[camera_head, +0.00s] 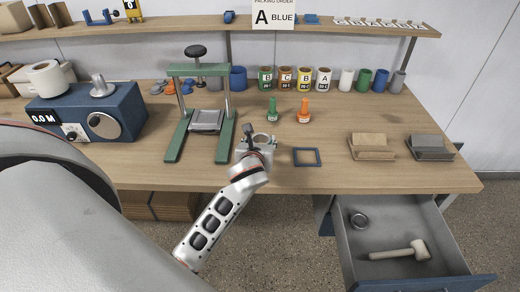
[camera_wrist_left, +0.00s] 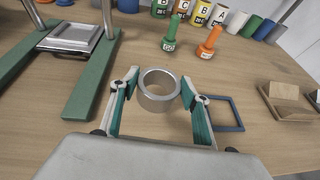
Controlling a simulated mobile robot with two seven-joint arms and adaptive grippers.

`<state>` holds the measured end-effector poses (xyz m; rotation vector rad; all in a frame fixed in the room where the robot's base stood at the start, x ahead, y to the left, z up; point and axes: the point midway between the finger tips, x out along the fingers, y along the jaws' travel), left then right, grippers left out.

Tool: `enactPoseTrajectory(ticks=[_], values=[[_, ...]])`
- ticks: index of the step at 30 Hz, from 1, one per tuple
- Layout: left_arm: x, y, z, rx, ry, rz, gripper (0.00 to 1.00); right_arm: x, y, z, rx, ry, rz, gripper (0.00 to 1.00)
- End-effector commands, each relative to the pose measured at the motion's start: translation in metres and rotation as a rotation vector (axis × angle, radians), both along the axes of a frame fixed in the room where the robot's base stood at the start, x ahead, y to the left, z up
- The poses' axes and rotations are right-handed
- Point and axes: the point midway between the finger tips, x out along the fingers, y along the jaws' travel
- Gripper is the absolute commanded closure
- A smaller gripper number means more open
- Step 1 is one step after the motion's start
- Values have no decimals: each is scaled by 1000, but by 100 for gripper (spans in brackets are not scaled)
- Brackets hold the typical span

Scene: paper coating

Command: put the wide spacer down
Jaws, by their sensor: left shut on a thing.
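The wide spacer is a short, hollow silver metal ring (camera_wrist_left: 160,101). It sits upright between the fingertips of my left gripper (camera_wrist_left: 159,84) in the left wrist view. In the head view the spacer (camera_head: 264,136) shows at the tip of my left gripper (camera_head: 258,144), over the front part of the workbench (camera_head: 310,180). The left gripper is shut on the spacer. I cannot tell whether the spacer's underside touches the wood. My right gripper is in neither view.
A green press frame (camera_head: 223,130) stands left of the gripper. A blue square frame (camera_head: 306,157) lies close on the right. An open drawer (camera_head: 400,238) holds another ring (camera_head: 358,219) and a mallet (camera_head: 403,252).

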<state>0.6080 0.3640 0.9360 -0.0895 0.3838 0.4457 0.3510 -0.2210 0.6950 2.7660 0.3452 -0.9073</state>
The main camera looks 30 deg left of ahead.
Motion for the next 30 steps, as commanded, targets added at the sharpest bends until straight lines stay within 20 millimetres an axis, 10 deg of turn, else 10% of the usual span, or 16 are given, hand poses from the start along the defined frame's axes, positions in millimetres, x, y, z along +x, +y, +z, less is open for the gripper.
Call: enactPoseTrajectory(ticks=[7, 20, 21, 23, 30], values=[[-1, 0, -35, 0, 5, 0, 76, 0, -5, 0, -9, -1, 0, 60], [0, 0, -41, 0, 2, 0, 76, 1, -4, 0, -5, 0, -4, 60], [-1, 0, -42, 0, 3, 1, 51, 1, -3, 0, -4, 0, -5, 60], [-1, 0, -42, 0, 2, 1, 37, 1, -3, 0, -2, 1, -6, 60], [0, 0, -41, 0, 2, 0, 37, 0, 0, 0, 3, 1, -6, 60]])
